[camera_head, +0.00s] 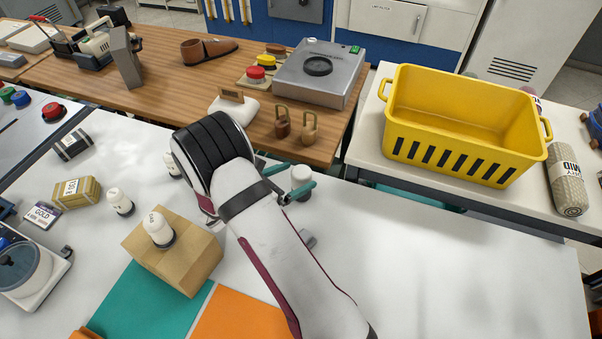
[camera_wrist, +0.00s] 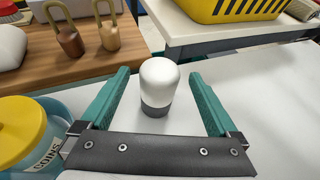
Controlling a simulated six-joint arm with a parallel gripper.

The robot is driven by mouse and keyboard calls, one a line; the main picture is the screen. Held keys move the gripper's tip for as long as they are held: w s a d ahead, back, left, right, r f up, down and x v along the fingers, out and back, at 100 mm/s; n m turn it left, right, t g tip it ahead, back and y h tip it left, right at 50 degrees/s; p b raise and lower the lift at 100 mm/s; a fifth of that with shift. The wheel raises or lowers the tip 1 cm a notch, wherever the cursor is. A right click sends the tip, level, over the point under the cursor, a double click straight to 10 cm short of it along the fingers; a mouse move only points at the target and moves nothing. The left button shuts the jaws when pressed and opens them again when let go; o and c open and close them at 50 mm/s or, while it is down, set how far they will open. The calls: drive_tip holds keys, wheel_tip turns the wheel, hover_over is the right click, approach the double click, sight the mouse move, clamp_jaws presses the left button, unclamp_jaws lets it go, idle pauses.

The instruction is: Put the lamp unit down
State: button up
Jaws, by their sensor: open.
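A lamp unit (camera_wrist: 158,80) with a white domed top and dark grey base stands upright on the white table in the wrist view. My gripper (camera_wrist: 160,92) is open, its two teal fingers on either side of the lamp with gaps showing. In the head view the same lamp (camera_head: 301,176) is beyond my wrist, and my gripper (camera_head: 290,186) is partly hidden by my arm. Similar lamp units stand to the left: one (camera_head: 158,228) on a cardboard box (camera_head: 190,262), one (camera_head: 120,202) on the table, and one (camera_head: 172,166) beside my arm.
A yellow crate (camera_head: 465,125) stands on the separate right-hand table. The wooden bench (camera_head: 160,75) behind holds padlocks (camera_head: 309,127) and a grey device (camera_head: 322,72). Teal (camera_head: 150,300) and orange (camera_head: 240,315) mats lie in front. The white table (camera_head: 450,280) is clear at right.

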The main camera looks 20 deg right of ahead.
drive_tip(key=v, duration=0.9)
drive_tip(key=s+d+r+m+g+y, duration=0.1)
drive_tip(key=s+d+r+m+g, duration=0.25)
drive_tip(key=s+m, duration=0.25)
drive_tip(key=s+d+r+m+g+y, duration=0.2)
drive_tip(key=s+r+m+g, duration=0.15)
drive_tip(key=s+m, duration=0.2)
drive_tip(key=s+a+r+m+t+y, duration=0.1)
drive_tip(key=s+a+r+m+y, duration=0.1)
drive_tip(key=s+a+m+y, duration=0.3)
drive_tip(key=s+a+r+m+y, duration=0.2)
drive_tip(key=s+a+m+y, duration=0.4)
drive_tip(key=s+m, duration=0.5)
drive_tip(key=shift+r+m+t, duration=0.2)
drive_tip(key=shift+m+t, duration=0.15)
drive_tip(key=shift+t, duration=0.05)
